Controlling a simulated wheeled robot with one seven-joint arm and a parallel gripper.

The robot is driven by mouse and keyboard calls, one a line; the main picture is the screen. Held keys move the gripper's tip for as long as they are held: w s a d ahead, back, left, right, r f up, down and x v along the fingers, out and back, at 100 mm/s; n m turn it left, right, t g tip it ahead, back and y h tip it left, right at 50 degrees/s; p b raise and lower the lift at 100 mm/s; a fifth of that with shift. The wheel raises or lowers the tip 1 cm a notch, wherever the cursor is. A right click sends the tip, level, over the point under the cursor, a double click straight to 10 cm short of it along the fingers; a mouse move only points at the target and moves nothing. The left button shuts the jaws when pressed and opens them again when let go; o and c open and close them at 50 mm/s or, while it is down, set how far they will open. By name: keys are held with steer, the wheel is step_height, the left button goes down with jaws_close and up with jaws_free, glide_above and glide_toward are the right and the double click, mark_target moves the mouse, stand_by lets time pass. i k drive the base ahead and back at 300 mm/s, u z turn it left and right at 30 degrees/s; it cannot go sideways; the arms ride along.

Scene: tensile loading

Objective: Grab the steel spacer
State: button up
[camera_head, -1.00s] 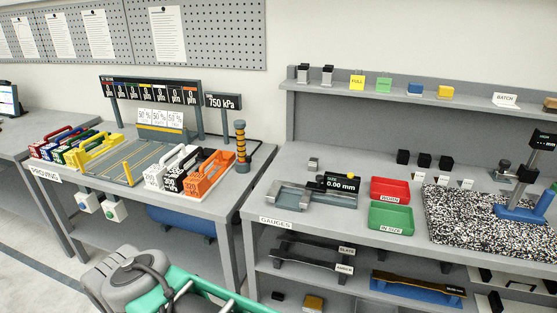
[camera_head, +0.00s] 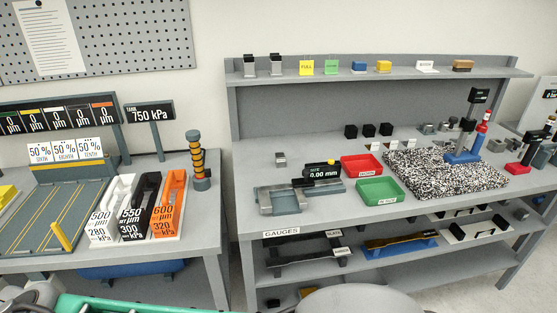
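A small grey metal block (camera_head: 280,159) stands on the gauge bench, behind the caliper-like gauge (camera_head: 287,199) that reads 0.00 mm. It looks like the steel spacer, but it carries no readable label. Other small grey metal pieces (camera_head: 428,128) stand behind the speckled plate at the right, too small to tell apart. My gripper's fingers are not in view, and nothing touches the block.
A red tray (camera_head: 361,157) and a green tray (camera_head: 398,191) lie right of the gauge. Three black cubes (camera_head: 369,130) stand behind them. A speckled plate (camera_head: 420,178) bears a blue-based stand (camera_head: 464,157). Bench top (camera_head: 250,140) around the block is clear.

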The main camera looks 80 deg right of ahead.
mark_target(280, 158)
steer(key=z, duration=0.65)
steer(key=i, duration=0.85)
steer(key=z, duration=1.25)
steer(key=i, duration=0.35)
steer(key=z, duration=0.2)
